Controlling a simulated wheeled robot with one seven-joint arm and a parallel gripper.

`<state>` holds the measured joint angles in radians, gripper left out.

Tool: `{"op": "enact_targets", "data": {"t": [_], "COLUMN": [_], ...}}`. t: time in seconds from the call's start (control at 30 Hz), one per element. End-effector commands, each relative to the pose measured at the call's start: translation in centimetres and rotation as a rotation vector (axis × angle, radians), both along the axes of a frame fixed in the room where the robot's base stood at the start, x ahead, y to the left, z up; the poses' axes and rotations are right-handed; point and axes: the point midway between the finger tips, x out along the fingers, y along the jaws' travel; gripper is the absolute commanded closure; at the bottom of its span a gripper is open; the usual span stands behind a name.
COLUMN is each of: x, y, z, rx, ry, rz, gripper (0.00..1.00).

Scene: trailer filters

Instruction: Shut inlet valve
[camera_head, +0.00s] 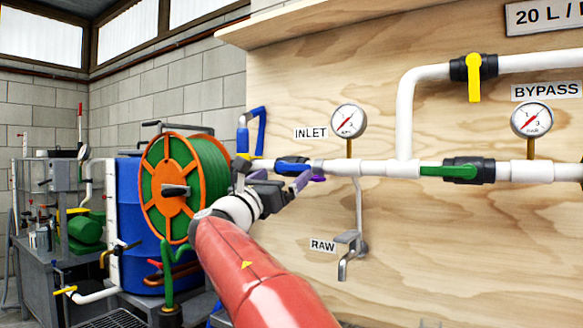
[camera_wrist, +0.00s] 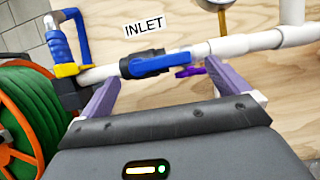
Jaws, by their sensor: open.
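The inlet valve has a black body with a blue lever (camera_wrist: 165,62), which lies along the white pipe beside the INLET label (camera_wrist: 143,25). In the head view the blue lever (camera_head: 291,161) shows left of the inlet gauge, partly behind my gripper. My gripper (camera_wrist: 162,75) is open and empty, its two purple-grey fingers spread wide in front of the pipe. One finger is left of the valve body and the other is right of the lever's end. I cannot tell whether either finger touches the pipe.
The inlet gauge (camera_head: 348,120) stands above the pipe. A RAW tap (camera_head: 349,245) hangs below it. The hose reel (camera_head: 180,185) is close on the left. A green-levered valve (camera_head: 450,171) and a yellow bypass lever (camera_head: 474,80) are further right. A small purple piece (camera_wrist: 190,71) shows under the pipe.

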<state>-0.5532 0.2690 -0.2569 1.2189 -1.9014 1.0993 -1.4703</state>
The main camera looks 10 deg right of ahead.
Motion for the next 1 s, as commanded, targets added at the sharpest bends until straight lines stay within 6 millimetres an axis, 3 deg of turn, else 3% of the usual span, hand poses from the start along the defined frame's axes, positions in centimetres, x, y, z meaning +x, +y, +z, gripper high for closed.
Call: {"op": "enact_targets", "data": {"t": [0.3,0.7,1.0], "x": [3.2,3.8,3.8], "y": [-3.3,-3.9,-3.9], "z": [2.0,2.2,2.2], "rx": [0.002,0.003,0.003], "ry": [0.001,0.001,0.001], "rz": [-0.002,0.002,0.002], "gripper": [0.00,0.00,0.38]}}
